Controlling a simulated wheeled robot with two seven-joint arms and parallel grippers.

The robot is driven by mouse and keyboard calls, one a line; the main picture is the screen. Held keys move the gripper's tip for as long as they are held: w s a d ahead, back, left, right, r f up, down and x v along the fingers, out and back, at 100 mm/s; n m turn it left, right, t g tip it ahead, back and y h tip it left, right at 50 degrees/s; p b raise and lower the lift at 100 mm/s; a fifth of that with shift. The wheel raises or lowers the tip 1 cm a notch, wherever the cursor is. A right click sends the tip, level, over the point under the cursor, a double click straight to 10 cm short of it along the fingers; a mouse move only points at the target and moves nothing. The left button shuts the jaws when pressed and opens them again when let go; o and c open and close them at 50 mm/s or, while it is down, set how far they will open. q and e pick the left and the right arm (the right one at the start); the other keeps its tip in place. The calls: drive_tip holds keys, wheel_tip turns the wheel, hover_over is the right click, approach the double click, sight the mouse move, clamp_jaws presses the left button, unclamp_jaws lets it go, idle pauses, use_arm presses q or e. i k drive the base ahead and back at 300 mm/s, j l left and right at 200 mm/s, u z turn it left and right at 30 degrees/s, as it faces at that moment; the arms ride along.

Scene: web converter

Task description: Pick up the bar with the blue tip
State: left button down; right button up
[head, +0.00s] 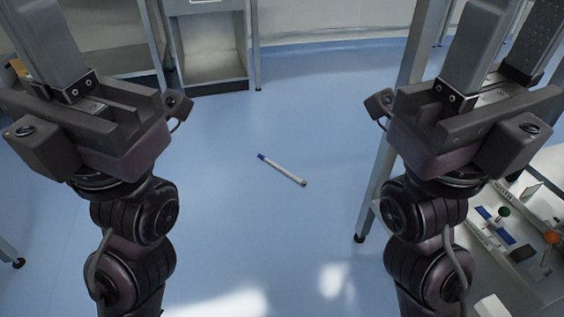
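The bar (282,170) lies flat on the blue floor in the middle of the head view, between my two arms. It is thin and white, with a blue tip (262,157) at its upper left end and a dark lower right end. Nothing touches it. My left gripper (62,45) is raised at the upper left, well apart from the bar. Only one of its fingers shows clearly, and the tips are cut off. My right gripper (508,40) is raised at the upper right, also apart from the bar. Its two fingers stand apart with nothing seen between them.
A grey metal cabinet (212,55) stands at the back. A metal table leg (385,150) rises right of the bar. A bench with small parts and green and orange knobs (551,237) is at the lower right. The floor around the bar is clear.

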sight(303, 183)
drive_tip(key=i+j+u, duration=0.1)
drive_tip(key=i+j, duration=0.15)
drive_tip(key=i, duration=0.4)
drive_tip(key=i+j+u, duration=0.15)
drive_tip(key=i, duration=0.5)
drive_tip(key=i+j+u, duration=0.1)
drive_tip(key=i, duration=0.6)
drive_tip(key=j, duration=0.1)
